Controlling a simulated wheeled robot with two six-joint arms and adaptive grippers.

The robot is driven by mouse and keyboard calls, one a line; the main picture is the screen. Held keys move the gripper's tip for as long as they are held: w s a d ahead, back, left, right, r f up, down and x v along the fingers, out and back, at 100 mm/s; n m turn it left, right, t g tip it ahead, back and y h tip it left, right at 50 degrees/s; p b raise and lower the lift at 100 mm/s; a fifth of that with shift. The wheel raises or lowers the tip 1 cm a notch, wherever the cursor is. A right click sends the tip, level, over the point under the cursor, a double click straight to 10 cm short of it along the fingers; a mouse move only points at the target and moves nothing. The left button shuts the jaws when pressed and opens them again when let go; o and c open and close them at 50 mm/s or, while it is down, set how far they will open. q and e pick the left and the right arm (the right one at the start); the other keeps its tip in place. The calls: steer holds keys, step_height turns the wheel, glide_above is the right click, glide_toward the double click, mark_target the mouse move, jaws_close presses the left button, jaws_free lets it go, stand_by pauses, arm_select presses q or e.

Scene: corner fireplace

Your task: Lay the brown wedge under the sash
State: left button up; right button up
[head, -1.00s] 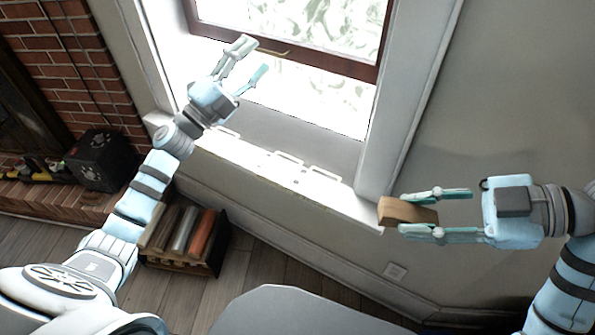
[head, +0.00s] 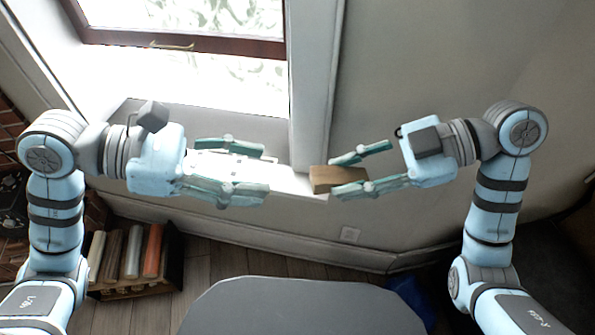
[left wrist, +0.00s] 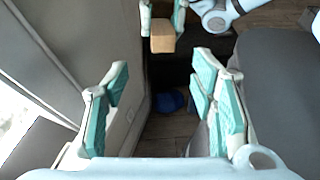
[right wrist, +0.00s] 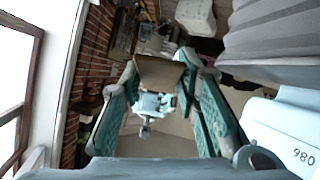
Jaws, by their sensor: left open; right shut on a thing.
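The brown wedge (head: 325,178) is a small block between the fingertips of my right gripper (head: 334,176), near the right end of the sill. It also shows in the left wrist view (left wrist: 162,38) and the right wrist view (right wrist: 158,72). My right gripper is shut on it and points left. My left gripper (head: 266,171) is open and empty. It points right towards the wedge, with a gap between them. The sash (head: 220,44) has a dark red-brown bottom rail, raised above the opening. Part of the sill (head: 285,180) is hidden behind my left fingers.
The white window jamb (head: 314,90) stands just behind the wedge. A small shelf of books (head: 130,255) is on the floor at the lower left. A blue object (head: 412,300) lies at the lower right. The wall right of the window is bare.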

mark_target(311, 178)
arm_select(q)
steer(key=x, duration=0.9)
steer(key=shift+d+f, duration=0.1)
arm_select(e)
steer(key=shift+d, duration=0.1)
arm_select(q)
steer(key=c, duration=1.2)
jaws_close()
arm_select(e)
steer(key=o, duration=1.2)
